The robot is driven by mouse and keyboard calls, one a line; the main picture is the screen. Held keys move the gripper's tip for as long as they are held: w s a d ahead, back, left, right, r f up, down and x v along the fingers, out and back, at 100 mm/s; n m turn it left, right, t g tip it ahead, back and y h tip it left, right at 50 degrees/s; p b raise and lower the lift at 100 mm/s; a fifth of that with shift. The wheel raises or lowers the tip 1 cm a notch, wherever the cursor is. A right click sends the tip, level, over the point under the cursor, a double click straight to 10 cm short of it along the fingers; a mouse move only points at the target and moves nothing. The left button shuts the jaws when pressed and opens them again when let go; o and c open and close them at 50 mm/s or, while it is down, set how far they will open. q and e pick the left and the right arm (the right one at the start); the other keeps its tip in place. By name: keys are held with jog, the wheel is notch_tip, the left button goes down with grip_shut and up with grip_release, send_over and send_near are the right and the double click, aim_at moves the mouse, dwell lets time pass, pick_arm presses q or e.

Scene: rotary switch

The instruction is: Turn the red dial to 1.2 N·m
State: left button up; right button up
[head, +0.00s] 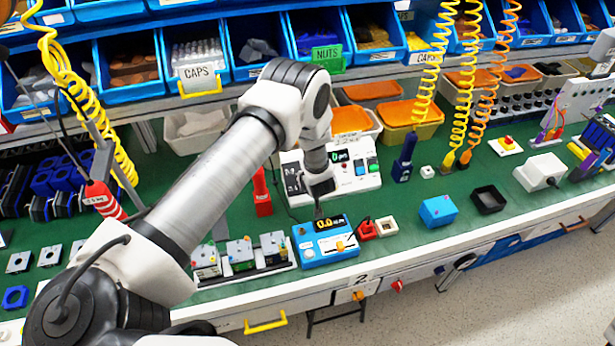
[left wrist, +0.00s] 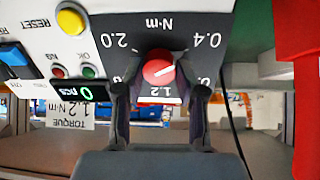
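The red dial (left wrist: 158,70) is on the dark face of a white control unit in the left wrist view. In the head view my left gripper (head: 318,190) is in front of the white unit (head: 360,180) and hides the dial. My right gripper is not in view.
A card (left wrist: 72,112) reads TORQUE 1.2 N·m. A yellow button (left wrist: 71,20) is on the panel. A red object (left wrist: 306,90) stands close at the right. A blue device (head: 325,242) sits on the green bench in front of the unit, and a red tool (head: 262,193) stands left.

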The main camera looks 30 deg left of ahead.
pick_arm(q)
jog(key=c, duration=0.3)
jog(key=shift+c, duration=0.2)
